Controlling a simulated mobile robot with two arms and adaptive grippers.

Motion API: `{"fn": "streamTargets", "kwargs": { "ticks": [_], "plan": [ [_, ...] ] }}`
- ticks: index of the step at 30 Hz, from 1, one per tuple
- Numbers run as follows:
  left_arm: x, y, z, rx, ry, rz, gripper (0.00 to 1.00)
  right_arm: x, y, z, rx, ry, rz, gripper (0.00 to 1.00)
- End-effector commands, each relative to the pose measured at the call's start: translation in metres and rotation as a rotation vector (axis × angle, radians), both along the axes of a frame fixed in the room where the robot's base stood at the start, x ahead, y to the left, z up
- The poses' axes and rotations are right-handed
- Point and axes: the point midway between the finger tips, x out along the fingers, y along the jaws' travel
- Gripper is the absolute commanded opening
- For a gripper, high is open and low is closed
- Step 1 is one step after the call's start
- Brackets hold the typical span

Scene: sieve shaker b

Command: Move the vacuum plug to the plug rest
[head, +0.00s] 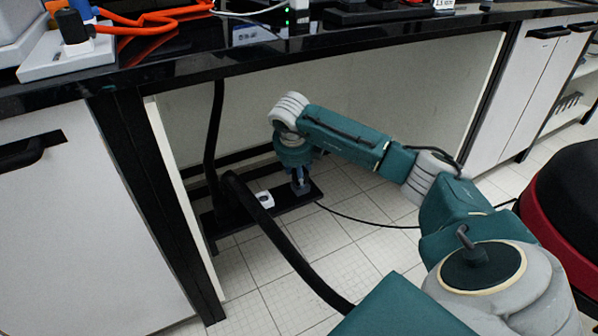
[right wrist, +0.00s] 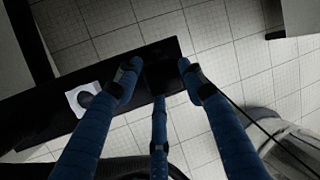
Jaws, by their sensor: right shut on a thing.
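My right gripper (head: 301,186) reaches down under the bench to a low black board (head: 226,226). Its fingers (right wrist: 158,80) close around a dark block, the vacuum plug (right wrist: 160,76), which is hard to tell from the black board (right wrist: 40,122) beneath. A thin black cable (head: 362,220) runs from near the fingers to the right across the floor. A white square piece with a dark round middle (right wrist: 85,99) sits on the board to the left; it also shows in the head view (head: 264,199). I cannot tell which part is the plug rest. My left gripper is not in view.
The black bench top (head: 330,45) hangs above, with a dark leg (head: 140,190) at left and cabinets (head: 525,85) at right. A thick black hose (head: 285,245) curves from the board toward me. A red-and-black round seat (head: 570,210) stands at right. Tiled floor (head: 330,235) lies open in front.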

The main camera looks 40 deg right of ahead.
Motion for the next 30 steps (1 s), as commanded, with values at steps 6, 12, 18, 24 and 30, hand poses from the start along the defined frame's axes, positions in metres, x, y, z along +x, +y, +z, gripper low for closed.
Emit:
{"fn": "streamTargets", "kwargs": {
  "ticks": [6,12,18,24,30],
  "plan": [
    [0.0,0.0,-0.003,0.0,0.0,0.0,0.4,0.0,0.0,-0.005,-0.001,0.0,0.0,0.13],
    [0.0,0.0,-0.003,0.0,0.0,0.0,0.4,0.0,0.0,-0.006,-0.001,-0.001,-0.001,0.54],
    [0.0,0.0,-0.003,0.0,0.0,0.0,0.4,0.0,0.0,-0.006,-0.001,0.0,0.0,0.62],
    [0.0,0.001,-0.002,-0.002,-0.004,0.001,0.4,-0.001,0.001,-0.002,0.0,-0.001,0.0,0.62],
    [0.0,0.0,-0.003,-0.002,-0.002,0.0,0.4,-0.007,0.01,0.026,-0.001,-0.004,0.001,0.62]
  ]
}}
